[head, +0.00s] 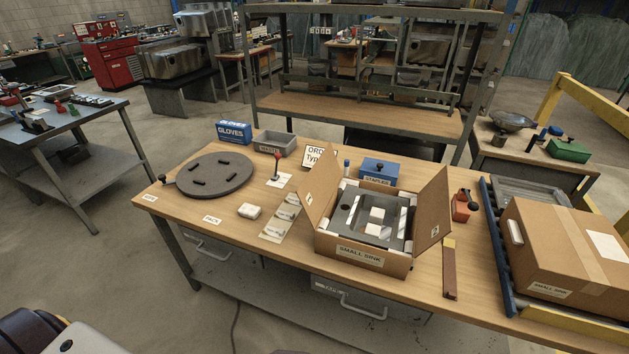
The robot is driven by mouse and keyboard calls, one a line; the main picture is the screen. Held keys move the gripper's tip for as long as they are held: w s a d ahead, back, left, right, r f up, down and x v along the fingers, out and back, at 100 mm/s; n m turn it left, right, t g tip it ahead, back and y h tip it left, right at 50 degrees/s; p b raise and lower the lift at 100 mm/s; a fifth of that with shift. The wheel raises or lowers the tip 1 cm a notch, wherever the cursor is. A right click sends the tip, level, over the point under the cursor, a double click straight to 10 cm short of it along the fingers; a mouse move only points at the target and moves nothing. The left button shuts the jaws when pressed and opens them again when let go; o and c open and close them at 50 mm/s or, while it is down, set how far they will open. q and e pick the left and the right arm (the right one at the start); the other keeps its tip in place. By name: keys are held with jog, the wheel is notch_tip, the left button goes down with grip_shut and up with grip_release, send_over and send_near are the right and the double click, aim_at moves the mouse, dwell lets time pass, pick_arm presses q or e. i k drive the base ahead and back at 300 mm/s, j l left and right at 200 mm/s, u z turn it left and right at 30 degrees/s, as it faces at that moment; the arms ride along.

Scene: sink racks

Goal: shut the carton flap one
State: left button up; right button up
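The open carton, labelled "SMALL SINK" (358,256), stands on the wooden workbench right of its middle. Its left flap (319,190) stands up, tilted outward to the left. Its right flap (434,205) stands up, tilted outward to the right. Neither of my grippers shows in the head view.
A blue staples box (379,171) stands behind the carton, a red tool (464,205) to its right, a brown strip (449,270) at front right. A closed carton (560,243) sits on the right conveyor. A round grey turntable (214,175) is at left. Bench front left is mostly clear.

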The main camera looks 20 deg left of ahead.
aim_at(314, 193)
jog(key=j+z, duration=0.15)
jog(key=j, duration=0.3)
jog(key=j+z, duration=0.15)
jog(key=j, duration=0.35)
jog(key=k+j+z, duration=0.15)
jog(key=j, duration=0.3)
jog(key=j+z, duration=0.15)
jog(key=j, duration=0.3)
jog(key=k+j+z, duration=0.15)
jog(key=j, duration=0.3)
jog(key=k+j+z, duration=0.15)
jog(key=j, duration=0.3)
jog(key=j+z, duration=0.15)
jog(key=j, duration=0.25)
jog(key=k, duration=0.1)
